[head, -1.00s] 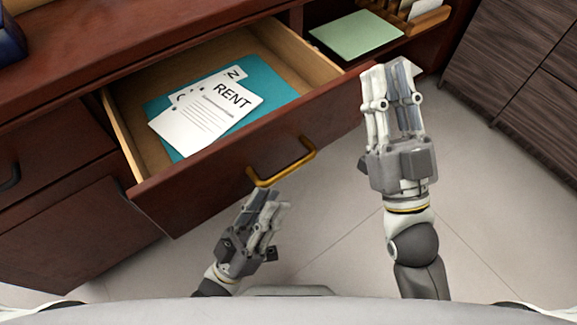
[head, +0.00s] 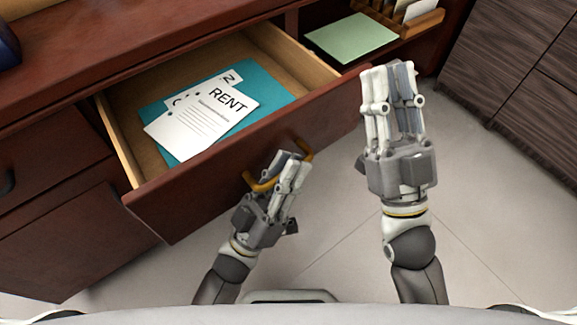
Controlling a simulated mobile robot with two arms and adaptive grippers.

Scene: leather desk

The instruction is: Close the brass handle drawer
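The drawer (head: 190,193) with the brass handle (head: 262,184) is pulled out of the dark red wooden desk. Papers, one marked RENT (head: 203,119), lie on a teal folder (head: 262,93) inside it. My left gripper (head: 290,158) is at the drawer front, its fingers over the middle of the handle and hiding part of it. I cannot tell whether it touches the handle or how far its fingers are apart. My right gripper (head: 391,72) is beside the drawer's right front corner, with its fingers close together and nothing visible in them.
An open shelf to the right of the drawer holds a green sheet (head: 352,38) and a wooden organizer (head: 413,22). A dark wood cabinet (head: 510,60) stands at the right. The tiled floor (head: 330,235) in front of the drawer is clear.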

